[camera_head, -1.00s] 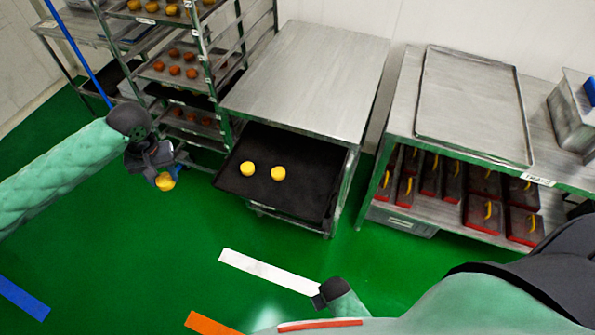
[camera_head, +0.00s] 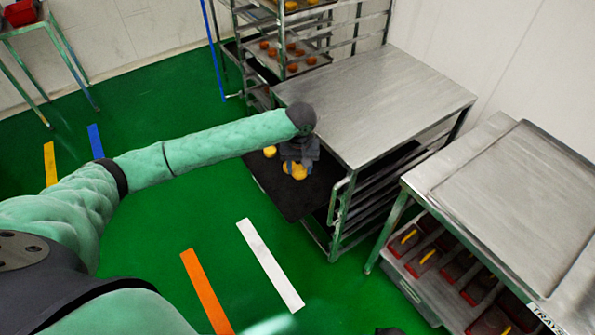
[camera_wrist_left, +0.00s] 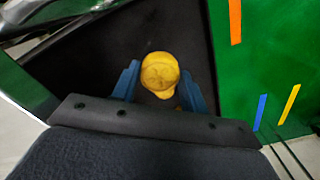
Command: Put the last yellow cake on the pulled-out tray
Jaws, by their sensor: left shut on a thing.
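My left gripper (camera_head: 297,166) is over the black pulled-out tray (camera_head: 285,203), pointing down, shut on a yellow cake (camera_head: 299,172). In the left wrist view the yellow cake (camera_wrist_left: 160,70) shows between the blue fingers (camera_wrist_left: 160,82). A second yellow shape overlaps it there, apparently a cake on the tray; I cannot tell whether they touch. Another yellow cake (camera_head: 270,151) sits on the tray, left of the gripper. The gripper hides part of the tray. My right gripper is not clearly in view.
A steel table (camera_head: 385,95) stands over the tray, its edge close to my left gripper. A rack (camera_head: 285,55) with orange-brown cakes stands behind. A second steel table (camera_head: 480,185) with red-edged trays underneath is at right. Front tray area is bare.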

